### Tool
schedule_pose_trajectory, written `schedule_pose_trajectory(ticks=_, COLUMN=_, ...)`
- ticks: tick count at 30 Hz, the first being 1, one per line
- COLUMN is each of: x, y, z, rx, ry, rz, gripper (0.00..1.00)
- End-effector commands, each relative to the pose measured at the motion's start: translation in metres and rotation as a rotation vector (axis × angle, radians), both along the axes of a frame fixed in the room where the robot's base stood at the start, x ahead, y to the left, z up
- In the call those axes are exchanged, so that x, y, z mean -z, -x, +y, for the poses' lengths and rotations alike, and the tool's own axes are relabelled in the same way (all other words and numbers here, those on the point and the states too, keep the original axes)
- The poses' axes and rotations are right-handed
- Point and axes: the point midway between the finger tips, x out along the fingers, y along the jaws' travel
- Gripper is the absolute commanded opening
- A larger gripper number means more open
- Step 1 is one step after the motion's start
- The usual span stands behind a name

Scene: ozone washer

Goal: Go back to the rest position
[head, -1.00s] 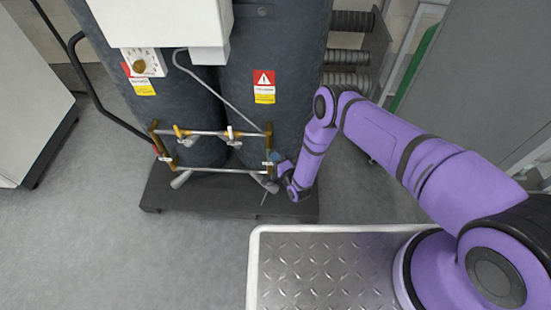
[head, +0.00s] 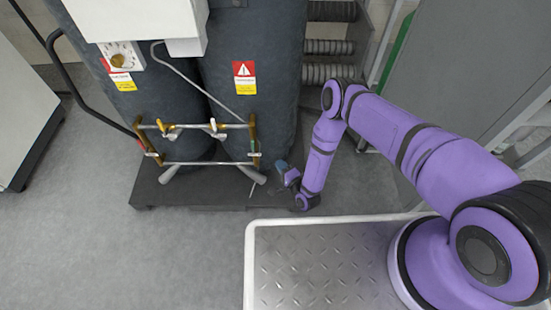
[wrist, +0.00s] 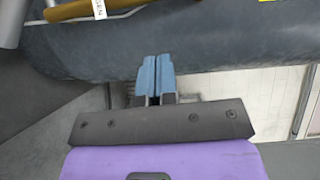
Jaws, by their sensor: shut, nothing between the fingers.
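My gripper (head: 283,168) is at the end of my purple arm, low and just right of the pipe frame on the ozone washer's tanks. In the wrist view its two blue fingertips (wrist: 155,75) are together and hold nothing. The dark tank (wrist: 215,50) lies beyond them, and a brass pipe (wrist: 95,9) with a label crosses the upper left. In the head view the pipe frame (head: 210,163), with brass ends and valves, stands in front of the two dark tanks (head: 250,105). The gripper is apart from the frame.
The tanks stand on a dark base (head: 190,190). A white control box (head: 185,46) hangs above. A grey cabinet (head: 20,100) is at left and a grey panel (head: 480,70) at right. My tread-plate platform is in front. Open floor (head: 120,255) lies at left.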

Motion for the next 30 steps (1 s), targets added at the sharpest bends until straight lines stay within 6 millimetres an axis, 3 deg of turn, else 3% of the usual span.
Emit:
schedule_pose_trajectory(ticks=6, x=0.0, y=0.009, z=-0.006, rx=0.0, ry=-0.001, rz=-0.001, gripper=0.0)
schedule_pose_trajectory(ticks=14, x=-0.004, y=0.003, z=-0.005, rx=-0.002, ry=0.009, rz=-0.003, gripper=0.0)
schedule_pose_trajectory(ticks=20, x=-0.041, y=-0.043, z=0.0, rx=-0.022, ry=0.101, rz=-0.013, gripper=0.0)
schedule_pose_trajectory(ticks=30, x=-0.147, y=-0.136, z=-0.002, rx=-0.062, ry=0.361, rz=-0.024, gripper=0.0)
